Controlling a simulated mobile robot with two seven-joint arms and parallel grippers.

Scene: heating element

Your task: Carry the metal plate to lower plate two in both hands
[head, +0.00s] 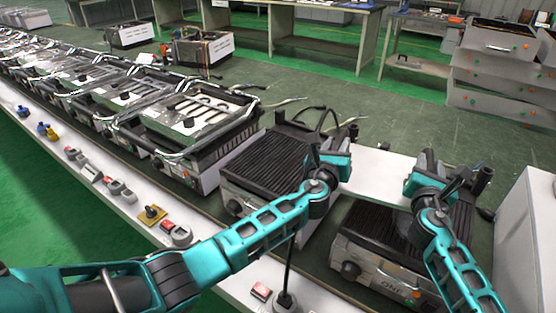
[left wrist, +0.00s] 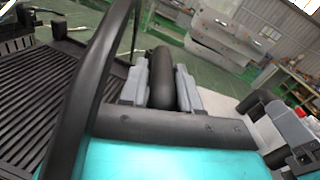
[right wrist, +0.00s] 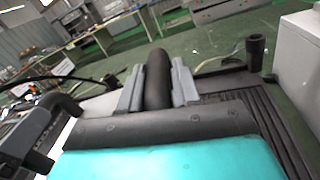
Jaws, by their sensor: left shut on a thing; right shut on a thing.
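The metal plate (head: 378,176) is a flat, light sheet between my two grippers, above the gap between two ribbed grills. It also shows in the left wrist view (left wrist: 240,132) and the right wrist view (right wrist: 92,112). My left gripper (head: 335,163) is shut on a black handle (left wrist: 163,72) at its left side. My right gripper (head: 424,178) is shut on a black handle (right wrist: 157,75) at its right side. The left grill has a black ribbed plate (head: 280,155); the right grill's ribbed plate (head: 375,222) is partly hidden by my right arm. Which is lower plate two, I cannot tell.
A row of grill units (head: 190,118) runs along the line to the left. Switches and small parts lie on the white front ledge (head: 130,195). A grey-white box (head: 525,225) stands at the right. Stacked units (head: 505,75) stand behind; the green floor between is open.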

